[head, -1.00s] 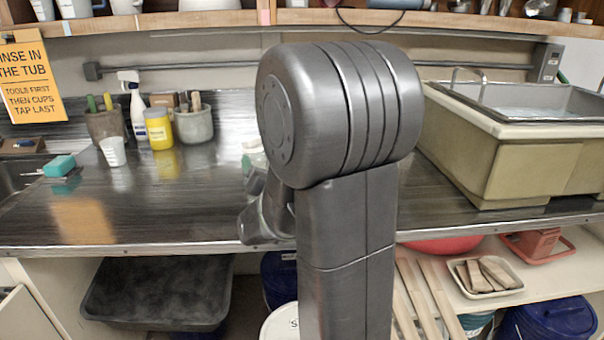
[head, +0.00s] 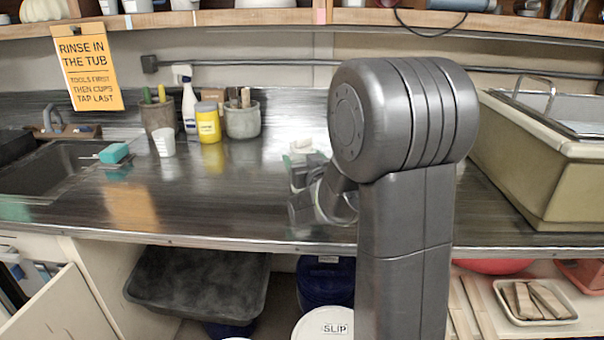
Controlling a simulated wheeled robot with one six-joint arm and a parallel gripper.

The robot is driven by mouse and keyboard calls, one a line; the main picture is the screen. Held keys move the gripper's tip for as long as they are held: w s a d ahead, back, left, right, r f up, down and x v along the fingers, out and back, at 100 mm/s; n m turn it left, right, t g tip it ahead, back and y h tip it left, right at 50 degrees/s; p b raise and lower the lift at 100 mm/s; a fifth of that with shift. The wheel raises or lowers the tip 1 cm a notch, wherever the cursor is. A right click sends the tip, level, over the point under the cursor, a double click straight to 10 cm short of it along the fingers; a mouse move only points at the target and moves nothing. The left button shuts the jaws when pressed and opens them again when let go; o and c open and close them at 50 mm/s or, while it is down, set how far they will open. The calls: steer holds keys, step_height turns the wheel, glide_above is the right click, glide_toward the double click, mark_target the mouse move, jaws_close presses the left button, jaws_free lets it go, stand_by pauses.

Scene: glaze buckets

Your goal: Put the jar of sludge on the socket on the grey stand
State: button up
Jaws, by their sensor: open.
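No thing that I can surely name as the jar of sludge shows. A small pale jar-like thing with some green (head: 303,152) stands on the steel counter, just behind my gripper and partly hidden by it. A yellow jar with a pale top (head: 208,124) stands farther left at the back. My gripper (head: 308,192) is small and partly hidden behind my arm, low near the counter, open; I cannot make out anything between its fingers. I see no grey stand or socket; my arm covers part of the counter.
A white cup (head: 163,143), a spray bottle (head: 189,105) and two tool pots (head: 242,120) stand at the back left. A sink (head: 50,170) is at the left, a beige tub (head: 545,170) at the right. The counter's front left is clear.

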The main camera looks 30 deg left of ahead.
steer(key=shift+w+p+x, duration=0.2)
steer(key=shift+p+x, duration=0.35)
steer(key=shift+x, duration=2.1)
steer(key=shift+d, duration=0.15)
steer(key=shift+c, duration=0.2)
steer(key=shift+r, duration=0.1)
jaws_close()
